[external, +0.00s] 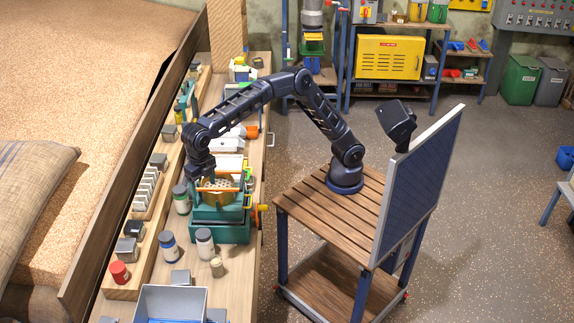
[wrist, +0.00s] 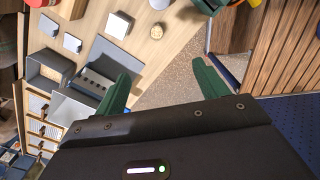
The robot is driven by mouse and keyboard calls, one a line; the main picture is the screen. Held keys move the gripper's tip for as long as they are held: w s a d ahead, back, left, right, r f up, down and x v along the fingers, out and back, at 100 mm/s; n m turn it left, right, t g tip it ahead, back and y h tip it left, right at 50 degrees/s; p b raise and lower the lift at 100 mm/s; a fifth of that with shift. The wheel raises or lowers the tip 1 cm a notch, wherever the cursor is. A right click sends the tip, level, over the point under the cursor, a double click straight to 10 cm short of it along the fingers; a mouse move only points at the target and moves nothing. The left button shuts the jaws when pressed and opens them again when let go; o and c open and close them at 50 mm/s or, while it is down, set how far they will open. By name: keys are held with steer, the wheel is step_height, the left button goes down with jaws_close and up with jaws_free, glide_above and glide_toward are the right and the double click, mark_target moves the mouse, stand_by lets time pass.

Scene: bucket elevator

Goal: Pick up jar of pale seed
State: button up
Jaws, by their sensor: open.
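Several jars stand on the bench in the external view. A jar with pale contents and a grey lid (external: 205,244) stands upright in front of the teal machine and looks like the jar of pale seed; its label is too small to read. A pale round top at the upper edge of the wrist view (wrist: 159,4) may be the same jar. My gripper (external: 202,174) is above the teal machine, behind and apart from that jar. In the wrist view my gripper (wrist: 163,88) has its green fingers spread, with nothing between them.
A grey bin (external: 171,300) is at the bench's front. A wooden rack lines the left.

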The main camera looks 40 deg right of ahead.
steer(key=s+a+f+n, duration=0.1)
steer(key=s+f, duration=0.1)
steer(key=s, duration=0.1)
glide_toward(217, 267)
step_height(217, 267, down, 5)
steer(key=w+d, duration=0.2)
steer(key=w, duration=0.1)
steer(key=shift+s+a+f, duration=0.15)
steer(key=shift+a+f, duration=0.05)
steer(key=shift+f, duration=1.2)
steer(key=shift+s+a+f, duration=0.1)
steer(key=shift+a+f, duration=0.1)
steer(key=shift+f, duration=1.25)
steer(key=c, duration=1.2)
steer(key=shift+o, duration=0.2)
steer(key=shift+r, duration=0.2)
